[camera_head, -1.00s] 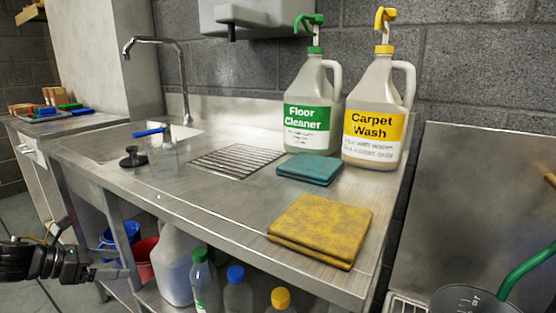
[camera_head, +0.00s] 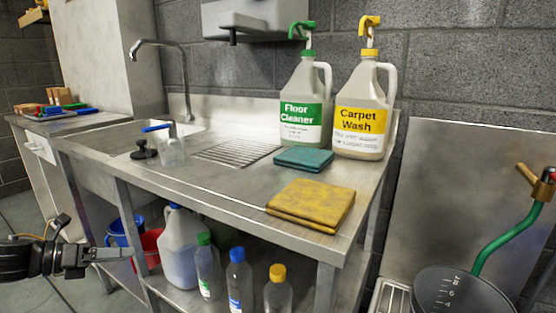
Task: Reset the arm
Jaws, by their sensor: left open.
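My left gripper (camera_head: 108,256) comes in at the lower left, in front of the bench and below its top. It is open, with nothing between its fingers. My right gripper is not in view. A yellow pad (camera_head: 312,204) lies flat near the front edge of the steel bench (camera_head: 215,212). A teal pad (camera_head: 303,159) lies behind it, in front of the jugs. The left gripper is well apart from both pads.
A Floor Cleaner jug (camera_head: 304,110) and a Carpet Wash jug (camera_head: 362,115) stand at the bench's back. Several bottles, including a blue-capped one (camera_head: 238,280), stand on the lower shelf beside a red bucket (camera_head: 150,248). A dark bucket (camera_head: 455,290) is at lower right.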

